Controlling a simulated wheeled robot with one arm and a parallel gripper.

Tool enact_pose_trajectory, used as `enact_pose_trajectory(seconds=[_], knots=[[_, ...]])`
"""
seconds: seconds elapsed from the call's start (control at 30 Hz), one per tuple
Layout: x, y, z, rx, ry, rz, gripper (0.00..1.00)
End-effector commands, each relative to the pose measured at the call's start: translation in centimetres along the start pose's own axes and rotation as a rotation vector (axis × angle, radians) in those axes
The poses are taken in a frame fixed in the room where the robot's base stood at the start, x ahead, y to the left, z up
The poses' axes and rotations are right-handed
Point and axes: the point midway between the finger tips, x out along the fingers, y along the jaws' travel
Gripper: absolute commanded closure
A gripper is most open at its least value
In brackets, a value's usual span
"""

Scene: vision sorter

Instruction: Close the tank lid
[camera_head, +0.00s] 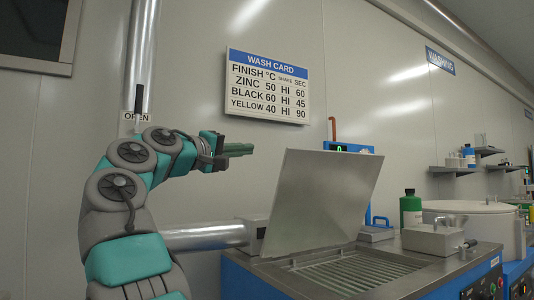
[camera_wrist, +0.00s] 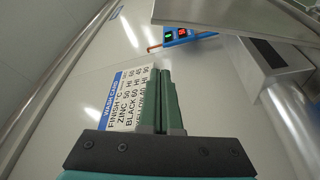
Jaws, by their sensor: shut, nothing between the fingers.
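The tank lid (camera_head: 322,200) is a flat grey metal plate in the head view. It stands raised and tilted back over the tank (camera_head: 360,272), whose slatted grating shows below it. My gripper (camera_head: 250,149) is left of the lid's upper edge, apart from it, with its green fingers pointing right. The fingers are shut together and empty. In the wrist view my gripper (camera_wrist: 160,75) shows its two fingers side by side. A grey plate edge (camera_wrist: 225,15) at the top of that view looks like the lid.
The wash card (camera_head: 268,86) hangs on the wall behind. A blue unit with a green display (camera_head: 341,149) stands behind the lid. A green bottle (camera_head: 410,208), a grey box with a handle (camera_head: 433,238) and a white round vessel (camera_head: 480,221) are to the right. A horizontal pipe (camera_head: 203,237) runs low behind my arm.

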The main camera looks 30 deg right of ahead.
Motion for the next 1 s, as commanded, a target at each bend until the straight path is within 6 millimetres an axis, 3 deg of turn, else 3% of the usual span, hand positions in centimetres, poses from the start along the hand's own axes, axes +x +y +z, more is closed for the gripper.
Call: enact_pose_trajectory(seconds=[0.6,1.0], knots=[[9.7,0.0,0.1,-0.001,-0.002,-0.003,1.00],[8.3,-0.2,3.5,0.002,0.000,-0.002,1.00]])
